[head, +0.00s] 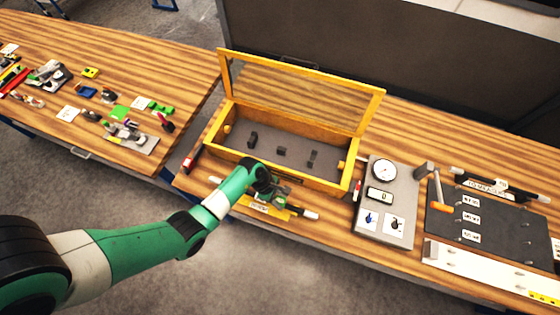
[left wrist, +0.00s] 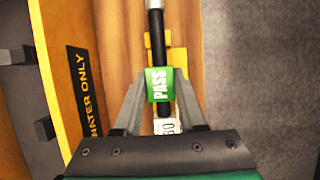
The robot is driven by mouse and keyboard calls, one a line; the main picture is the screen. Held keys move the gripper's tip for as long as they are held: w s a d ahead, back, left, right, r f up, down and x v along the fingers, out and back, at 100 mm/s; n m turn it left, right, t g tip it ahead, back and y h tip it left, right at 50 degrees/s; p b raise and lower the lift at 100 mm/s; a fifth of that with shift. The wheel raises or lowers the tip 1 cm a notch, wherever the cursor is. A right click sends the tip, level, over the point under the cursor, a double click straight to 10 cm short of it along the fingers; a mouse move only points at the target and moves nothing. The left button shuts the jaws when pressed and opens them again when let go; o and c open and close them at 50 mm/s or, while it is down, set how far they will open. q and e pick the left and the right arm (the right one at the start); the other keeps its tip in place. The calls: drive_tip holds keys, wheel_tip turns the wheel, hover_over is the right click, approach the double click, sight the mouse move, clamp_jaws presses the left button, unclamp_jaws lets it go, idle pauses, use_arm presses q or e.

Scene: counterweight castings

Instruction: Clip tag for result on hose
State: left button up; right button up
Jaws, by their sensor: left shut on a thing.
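My left gripper (head: 266,196) is just in front of the open wooden box, over the hose (head: 296,210). In the left wrist view, its two grey fingers (left wrist: 160,88) are shut on a green tag (left wrist: 162,84) marked PASS. The tag lies across the black hose (left wrist: 155,22), which runs on above and below it. I cannot tell whether the tag is clipped around the hose or only held against it. A white label (left wrist: 166,126) with dark figures shows on the hose below the tag. A yellow holder (left wrist: 176,52) is beside and behind the hose. My right gripper is out of view.
The yellow-framed box (head: 325,183) with a raised clear lid stands directly behind the gripper; its WATER ONLY side is close in the wrist view. A grey gauge panel (head: 376,225) and dark board (head: 490,222) are to the right. Another table with small parts stands left, across a gap.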

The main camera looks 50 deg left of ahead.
use_arm(q)
drive_tip(key=shift+f+b, duration=0.5)
drive_tip(key=shift+f, duration=0.25)
drive_tip(key=o, duration=1.1)
drive_tip(key=shift+c, duration=0.2)
drive_tip(key=shift+r, duration=0.1)
wheel_tip(320, 180, up, 7)
drive_tip(key=p, duration=0.7)
drive_tip(key=shift+p, duration=0.35)
